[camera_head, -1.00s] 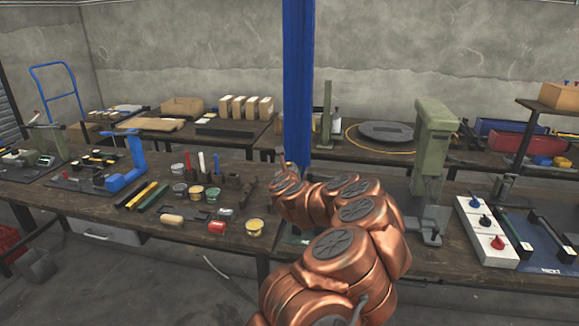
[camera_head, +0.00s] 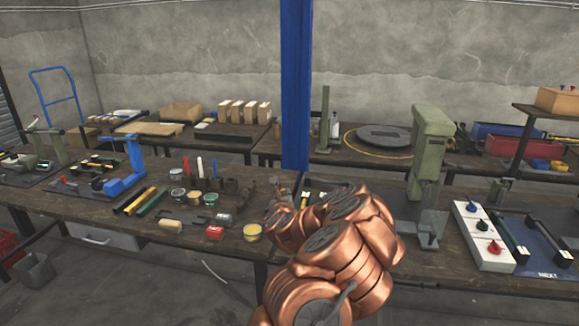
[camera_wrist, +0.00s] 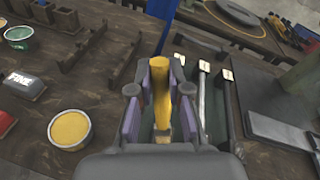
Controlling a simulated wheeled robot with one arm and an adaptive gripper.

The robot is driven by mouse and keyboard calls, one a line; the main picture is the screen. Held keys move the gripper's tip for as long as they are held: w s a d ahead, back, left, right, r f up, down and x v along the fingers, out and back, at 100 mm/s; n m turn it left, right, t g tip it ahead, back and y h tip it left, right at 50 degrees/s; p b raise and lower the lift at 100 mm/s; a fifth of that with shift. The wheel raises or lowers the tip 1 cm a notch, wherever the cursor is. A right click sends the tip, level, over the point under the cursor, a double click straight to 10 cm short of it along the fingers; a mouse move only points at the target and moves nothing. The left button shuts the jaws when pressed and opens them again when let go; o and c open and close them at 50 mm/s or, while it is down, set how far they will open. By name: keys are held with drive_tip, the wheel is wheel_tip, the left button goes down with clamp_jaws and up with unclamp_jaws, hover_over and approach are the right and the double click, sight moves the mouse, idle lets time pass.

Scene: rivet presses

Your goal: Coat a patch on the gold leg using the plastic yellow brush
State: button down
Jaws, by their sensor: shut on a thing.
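My gripper (camera_wrist: 158,112) is shut on the yellow brush (camera_wrist: 160,78), its purple-padded fingers on either side of the handle. The handle stands up between the fingers over a dark tray (camera_wrist: 236,140). The brush's lower end is largely hidden by the gripper, so I cannot tell whether it touches the tray. In the head view my arm covers most of the gripper. A yellow-gold bar (camera_head: 139,201) lies among dark and green bars on the bench at left; I cannot tell for sure that it is the gold leg.
Other brushes, one with a pale handle (camera_wrist: 203,92), lie in the tray right of the held brush. A green press (camera_head: 431,150) rises at right. A blue post (camera_head: 296,90) stands behind.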

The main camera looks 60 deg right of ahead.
drive_tip(key=shift+s+a+r+p, duration=0.1)
drive_tip(key=shift+a+p, duration=0.3)
drive_tip(key=shift+p, duration=0.4)
drive_tip(key=shift+d+f+b, duration=0.35)
drive_tip(key=shift+d+b, duration=0.15)
drive_tip(key=shift+b, duration=0.15)
wheel_tip(320, 180, up, 9)
drive_tip(key=w+d, duration=0.1)
drive_tip(key=d, duration=0.2)
drive_tip(key=shift+w+a+f, duration=0.1)
drive_tip(key=shift+f, duration=0.05)
